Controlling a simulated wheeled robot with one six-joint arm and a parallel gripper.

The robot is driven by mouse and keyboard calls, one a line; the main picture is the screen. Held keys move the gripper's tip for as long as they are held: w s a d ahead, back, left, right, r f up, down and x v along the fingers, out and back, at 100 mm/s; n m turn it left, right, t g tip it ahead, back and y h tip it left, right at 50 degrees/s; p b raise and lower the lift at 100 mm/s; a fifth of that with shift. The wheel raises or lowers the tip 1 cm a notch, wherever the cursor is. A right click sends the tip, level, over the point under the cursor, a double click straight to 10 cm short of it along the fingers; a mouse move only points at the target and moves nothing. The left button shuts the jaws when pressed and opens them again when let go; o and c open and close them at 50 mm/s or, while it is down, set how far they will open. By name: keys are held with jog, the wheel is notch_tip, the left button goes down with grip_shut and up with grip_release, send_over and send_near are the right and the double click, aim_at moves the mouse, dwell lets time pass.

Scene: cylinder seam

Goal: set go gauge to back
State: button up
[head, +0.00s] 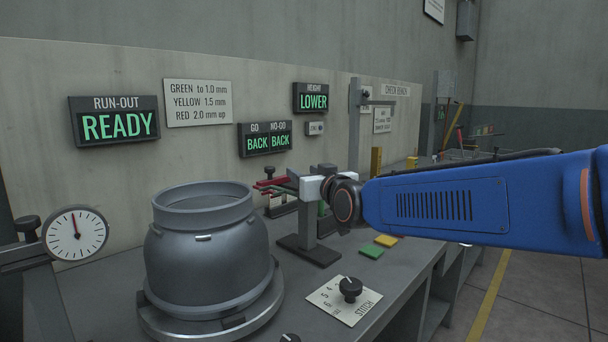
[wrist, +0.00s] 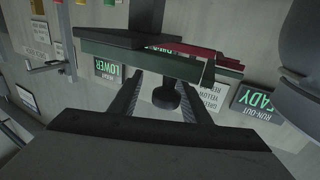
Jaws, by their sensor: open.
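The go gauge, a long green bar (wrist: 160,58), crosses the upper part of the wrist view beside a red bar (wrist: 195,56). A dark round knob (wrist: 166,97) shows between the fingers. I cannot tell whether the fingers touch the bar. The GO / NO-GO sign (head: 265,139) reads BACK and BACK.
A large grey cylinder (head: 205,255) on a round base stands left on the bench, near a dial gauge (head: 75,233). A STITCH knob plate (head: 343,300) lies in front. Green (head: 371,251) and yellow (head: 386,240) pads lie under my arm. Signs read READY (head: 115,124) and LOWER (head: 312,101).

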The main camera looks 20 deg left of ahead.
jog(key=v, duration=1.7)
jog(key=shift+s, duration=0.2)
jog(key=shift+d, duration=0.2)
jog(key=d+f+m+g+h, duration=0.1)
jog(key=d+f+h, duration=0.1)
jog(key=d+f, duration=0.45)
jog(key=d+f+m+h, duration=0.2)
jog(key=d+f+h, duration=0.1)
jog(key=d, duration=0.7)
jog(key=d+f+m+g+h, duration=0.1)
jog(key=d+f+h, duration=0.1)
jog(key=d+f, duration=0.45)
jog(key=s+d+f+m+g+h, duration=0.2)
jog(key=s+d+f+g+h, duration=0.1)
jog(key=s+d+f, duration=0.4)
jog(key=s+d+f+m+g+h, duration=0.2)
jog(key=s+d+f, duration=0.4)
jog(key=s+d, duration=0.7)
jog(key=shift+d+f+m+g+h, duration=0.4)
jog(key=shift+d+m+g, duration=0.1)
jog(key=shift+d, duration=0.3)
